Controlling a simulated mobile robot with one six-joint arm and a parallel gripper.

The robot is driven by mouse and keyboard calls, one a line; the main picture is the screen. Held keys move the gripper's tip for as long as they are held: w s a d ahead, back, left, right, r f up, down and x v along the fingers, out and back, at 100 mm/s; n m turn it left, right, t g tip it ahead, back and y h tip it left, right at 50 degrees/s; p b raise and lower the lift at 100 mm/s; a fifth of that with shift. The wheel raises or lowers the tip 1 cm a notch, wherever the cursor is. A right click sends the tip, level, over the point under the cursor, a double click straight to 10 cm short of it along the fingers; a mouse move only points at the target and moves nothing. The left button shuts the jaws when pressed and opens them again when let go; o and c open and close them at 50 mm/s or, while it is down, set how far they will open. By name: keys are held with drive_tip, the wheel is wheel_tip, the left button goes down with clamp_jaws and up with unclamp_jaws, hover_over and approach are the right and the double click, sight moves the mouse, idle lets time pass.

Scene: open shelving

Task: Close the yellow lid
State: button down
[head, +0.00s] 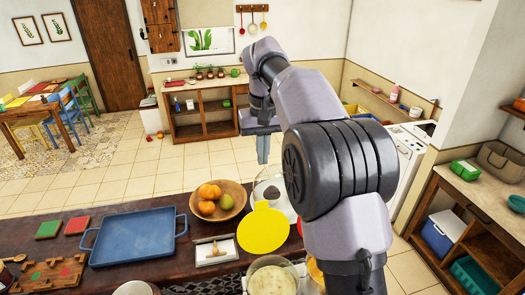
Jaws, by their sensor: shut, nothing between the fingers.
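The yellow lid (263,231) is a round disc with a small tab at its top. It shows face-on just behind a round container (271,281) with pale contents, whose top is uncovered. The lid's lower edge meets the container's far rim in the picture; I cannot tell whether they are joined. My gripper (262,161) is shut and empty, fingers pointing down. It appears above and beyond the lid, apart from it. My arm hides part of the area to the right of the lid.
A wooden bowl of fruit (233,211), a blue tray (133,237) and a small framed board (216,252) stand left of the lid on the dark counter (60,226). A clear glass item (268,188) stands behind the lid. Open tiled floor lies beyond the counter.

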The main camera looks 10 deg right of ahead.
wheel_tip(320, 180, down, 10)
drive_tip(key=a+b, duration=0.2)
drive_tip(key=shift+s+r, duration=0.3)
drive_tip(key=shift+s, duration=0.6)
drive_tip(key=shift+s+r, duration=0.25)
drive_tip(key=shift+s, duration=0.65)
drive_tip(key=shift+s+r, duration=0.3)
drive_tip(key=shift+s, duration=0.6)
